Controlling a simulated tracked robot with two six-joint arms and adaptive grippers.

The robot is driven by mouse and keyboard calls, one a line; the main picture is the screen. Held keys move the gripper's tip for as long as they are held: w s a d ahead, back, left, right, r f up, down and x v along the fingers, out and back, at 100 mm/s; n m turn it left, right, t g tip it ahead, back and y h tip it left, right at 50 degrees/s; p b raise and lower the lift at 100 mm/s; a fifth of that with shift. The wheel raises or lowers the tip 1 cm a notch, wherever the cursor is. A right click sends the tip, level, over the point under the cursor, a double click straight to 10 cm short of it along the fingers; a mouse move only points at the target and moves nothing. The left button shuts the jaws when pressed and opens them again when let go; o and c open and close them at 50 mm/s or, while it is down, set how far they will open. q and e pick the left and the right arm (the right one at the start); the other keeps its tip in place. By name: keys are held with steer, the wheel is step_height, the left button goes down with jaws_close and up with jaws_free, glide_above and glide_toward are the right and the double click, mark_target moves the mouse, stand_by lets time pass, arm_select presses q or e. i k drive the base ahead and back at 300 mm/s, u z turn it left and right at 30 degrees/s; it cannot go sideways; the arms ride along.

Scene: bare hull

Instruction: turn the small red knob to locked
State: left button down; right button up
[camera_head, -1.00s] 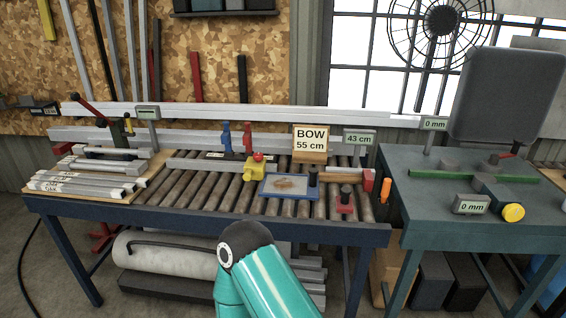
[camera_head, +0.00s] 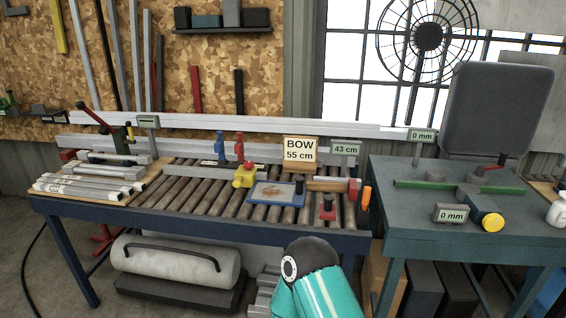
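A small red knob (camera_head: 240,167) sits on top of a yellow block (camera_head: 245,178) on the roller table, at the left edge of a blue-framed plate. It is too small to tell which way it is turned, and I see no readable lock marking. Another red part, a red block (camera_head: 327,211) with a black knob on top, stands near the table's front edge. A red lever (camera_head: 490,167) is on the green bench at right. Neither gripper shows. Only a teal link of my arm with a dark joint comes up at the bottom, in front of the table.
The roller table (camera_head: 210,228) carries red and blue uprights, a "BOW 55 cm" sign (camera_head: 299,150), a hammer-like tool (camera_head: 333,185) and metal bars at left. The green bench (camera_head: 400,222) holds a yellow knob (camera_head: 492,222), "0 mm" displays and a grey panel. A white jar (camera_head: 557,212) stands at far right.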

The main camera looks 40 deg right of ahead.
mark_target(249, 165)
steer(key=z, duration=0.6)
steer(key=i, duration=1)
